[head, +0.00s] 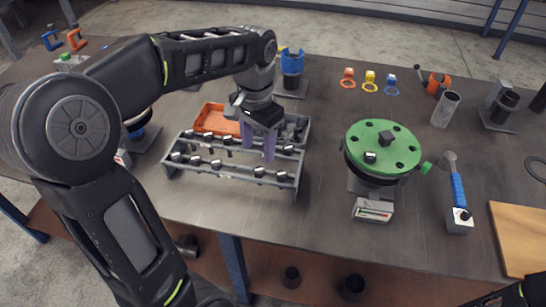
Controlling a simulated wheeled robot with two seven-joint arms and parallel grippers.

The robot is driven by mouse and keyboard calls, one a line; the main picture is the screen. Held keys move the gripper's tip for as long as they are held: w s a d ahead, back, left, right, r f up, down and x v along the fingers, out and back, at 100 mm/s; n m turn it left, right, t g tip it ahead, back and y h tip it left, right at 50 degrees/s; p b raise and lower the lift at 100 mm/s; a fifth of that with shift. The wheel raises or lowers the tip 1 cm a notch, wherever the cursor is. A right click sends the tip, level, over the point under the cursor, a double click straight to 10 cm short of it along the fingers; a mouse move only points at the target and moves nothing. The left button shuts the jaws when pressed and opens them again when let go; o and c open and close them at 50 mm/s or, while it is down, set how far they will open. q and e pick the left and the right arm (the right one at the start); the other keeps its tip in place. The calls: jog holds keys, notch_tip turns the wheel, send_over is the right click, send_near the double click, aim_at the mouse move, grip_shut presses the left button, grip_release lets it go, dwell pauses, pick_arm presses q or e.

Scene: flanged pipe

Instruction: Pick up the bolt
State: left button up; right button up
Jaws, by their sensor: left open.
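Several bolts with dark heads stand in two rows in a grey rack (228,176) on the table. One front-row bolt (259,172) is just below my left gripper, and another bolt (282,176) is to its right. My left gripper (258,150) points down over the rack with its two purple fingers apart and nothing visible between them. Its fingers hide part of the back row. I cannot tell whether the fingertips touch a bolt. Of my right arm only a small dark part shows at the bottom right corner; its gripper is out of view.
A green flange (362,137) with holes and two bolts on top stands right of the rack. An orange bin (212,118) is behind the rack. A blue-handled tool (458,190) and a wooden board (522,235) lie at the right. The table between rack and flange is clear.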

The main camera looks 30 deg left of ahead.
aim_at(259, 170)
pick_arm(q)
jog(key=shift+w, duration=0.15)
jog(key=shift+s+r, duration=0.15)
jog(key=shift+s, duration=0.1)
jog(key=shift+f, duration=1.4)
jog(key=shift+w+a+f+p, duration=0.1)
jog(key=shift+f+p, duration=0.25)
jog(key=shift+f, duration=0.95)
jog(key=shift+w+f+p, duration=0.1)
jog(key=shift+f+p, duration=0.25)
jog(key=shift+f, duration=0.95)
grip_shut()
